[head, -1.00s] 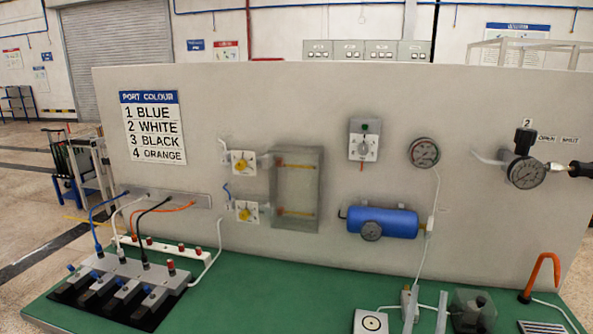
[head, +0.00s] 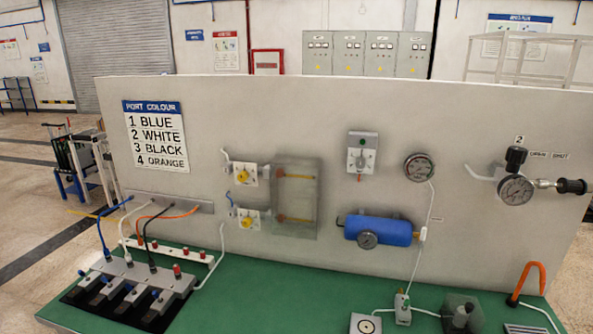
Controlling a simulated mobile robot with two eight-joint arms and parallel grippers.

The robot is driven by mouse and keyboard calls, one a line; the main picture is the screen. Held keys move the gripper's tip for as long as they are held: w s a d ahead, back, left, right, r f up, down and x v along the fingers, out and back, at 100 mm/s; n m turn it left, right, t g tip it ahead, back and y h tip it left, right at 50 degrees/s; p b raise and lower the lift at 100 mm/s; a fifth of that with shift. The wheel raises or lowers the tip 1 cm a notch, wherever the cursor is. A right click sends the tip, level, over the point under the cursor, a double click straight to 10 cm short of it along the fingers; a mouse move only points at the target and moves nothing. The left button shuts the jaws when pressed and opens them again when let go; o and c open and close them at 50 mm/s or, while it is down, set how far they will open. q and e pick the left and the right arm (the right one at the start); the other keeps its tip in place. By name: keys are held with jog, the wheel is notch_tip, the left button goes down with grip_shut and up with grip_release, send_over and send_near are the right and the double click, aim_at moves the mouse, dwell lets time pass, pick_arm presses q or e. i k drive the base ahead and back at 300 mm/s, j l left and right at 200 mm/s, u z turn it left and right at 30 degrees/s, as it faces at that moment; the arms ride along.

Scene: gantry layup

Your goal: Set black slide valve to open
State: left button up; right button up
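A black sleeve (head: 573,186), which looks like the black slide valve, sits on a pale horizontal rod (head: 545,184) at the right of the upright panel. The OPEN label (head: 538,154) and the SHUT label (head: 560,156) are above the rod, with OPEN on the left. The sleeve is at the right, on the SHUT side. A round gauge (head: 516,190) with a black knob (head: 516,158) above it is just left of the rod, under a number 2 tag. Neither of my grippers is in view.
The grey panel (head: 300,110) stands on a green bench (head: 270,290). A blue tank (head: 378,230), another gauge (head: 418,167) and a clear box (head: 296,197) are on the panel. The space before the valve looks clear.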

aim_at(579, 187)
jog(key=z, duration=1.65)
